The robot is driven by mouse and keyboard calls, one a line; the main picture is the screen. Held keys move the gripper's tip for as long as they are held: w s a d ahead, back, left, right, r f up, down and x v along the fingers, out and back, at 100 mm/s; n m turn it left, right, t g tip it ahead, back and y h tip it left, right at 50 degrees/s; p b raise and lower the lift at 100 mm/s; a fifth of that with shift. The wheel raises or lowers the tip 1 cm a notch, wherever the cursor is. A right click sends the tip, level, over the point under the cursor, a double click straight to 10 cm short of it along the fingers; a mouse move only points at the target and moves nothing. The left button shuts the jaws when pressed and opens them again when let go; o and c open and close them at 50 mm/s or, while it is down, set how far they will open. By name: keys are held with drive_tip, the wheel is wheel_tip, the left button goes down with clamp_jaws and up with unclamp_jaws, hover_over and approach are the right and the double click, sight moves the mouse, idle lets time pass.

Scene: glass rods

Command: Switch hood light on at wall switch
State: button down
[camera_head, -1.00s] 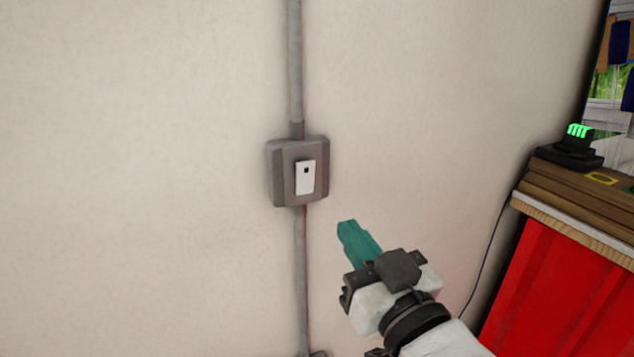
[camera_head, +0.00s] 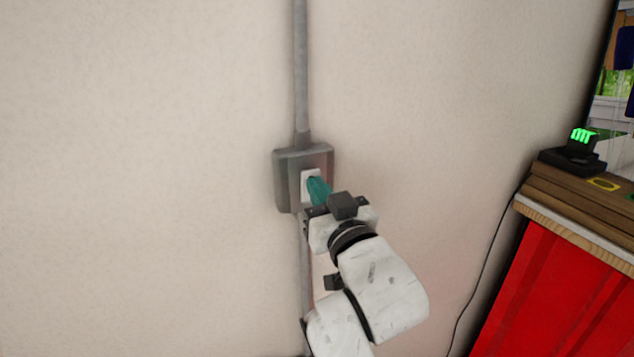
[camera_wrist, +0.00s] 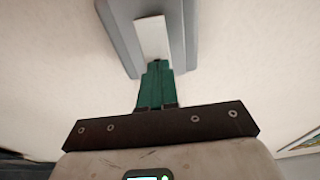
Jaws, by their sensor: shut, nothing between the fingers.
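The wall switch is a grey box (camera_head: 284,180) on the pale wall with a white rocker plate (camera_head: 307,174) on its front. My gripper (camera_head: 317,184) has teal fingers that are shut and empty. Their tips are at the lower part of the white plate and cover it in the head view. In the wrist view the grey box (camera_wrist: 183,40) and the white plate (camera_wrist: 152,38) lie straight ahead of the fingertips (camera_wrist: 157,65), which overlap the plate's lower edge. I cannot tell whether they press on it.
A grey conduit (camera_head: 301,70) runs up the wall from the box and continues below it. At the right stand a wooden worktop (camera_head: 575,232) over a red panel (camera_head: 545,300) and a black device with a green display (camera_head: 578,148). The wall left of the switch is clear.

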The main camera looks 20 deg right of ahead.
drive_tip(key=shift+w, duration=0.45)
drive_tip(key=shift+r, duration=0.1)
drive_tip(key=shift+w, duration=0.15)
